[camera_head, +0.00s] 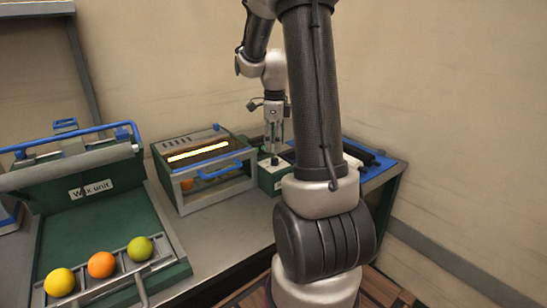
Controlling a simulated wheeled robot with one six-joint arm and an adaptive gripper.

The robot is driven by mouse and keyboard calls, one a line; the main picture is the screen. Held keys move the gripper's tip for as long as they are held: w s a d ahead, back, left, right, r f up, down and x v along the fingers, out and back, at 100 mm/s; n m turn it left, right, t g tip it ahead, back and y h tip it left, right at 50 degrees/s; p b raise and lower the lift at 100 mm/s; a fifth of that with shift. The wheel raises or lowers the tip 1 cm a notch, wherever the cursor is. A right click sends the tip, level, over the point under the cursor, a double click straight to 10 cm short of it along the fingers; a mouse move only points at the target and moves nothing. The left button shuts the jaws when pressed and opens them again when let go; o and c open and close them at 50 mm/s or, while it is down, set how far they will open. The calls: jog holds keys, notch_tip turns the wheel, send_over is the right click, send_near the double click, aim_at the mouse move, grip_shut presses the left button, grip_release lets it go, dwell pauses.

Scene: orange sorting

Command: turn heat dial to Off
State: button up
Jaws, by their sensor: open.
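My gripper (274,148) points straight down over a small green box (268,183) with a pale top, right of the oven-like unit. Its jaws are open, with the fingertips close above or around a small dark part on that top. This dark part may be the heat dial, but it is too small to tell its setting or whether the fingers touch it. The oven-like unit (213,196) has a glowing bar on top and a blue handle, with an orange fruit visible inside.
A green "Wax unit" (92,189) stands at the left, with a yellow, an orange and a green fruit on its front rack (122,268). A blue tray (378,172) with dark items lies at the right end of the grey bench (226,232). My arm hides part of the bench.

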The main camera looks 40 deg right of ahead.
aim_at(275, 158)
notch_tip(275, 158, down, 6)
jog(key=shift+r, duration=0.15)
grip_shut()
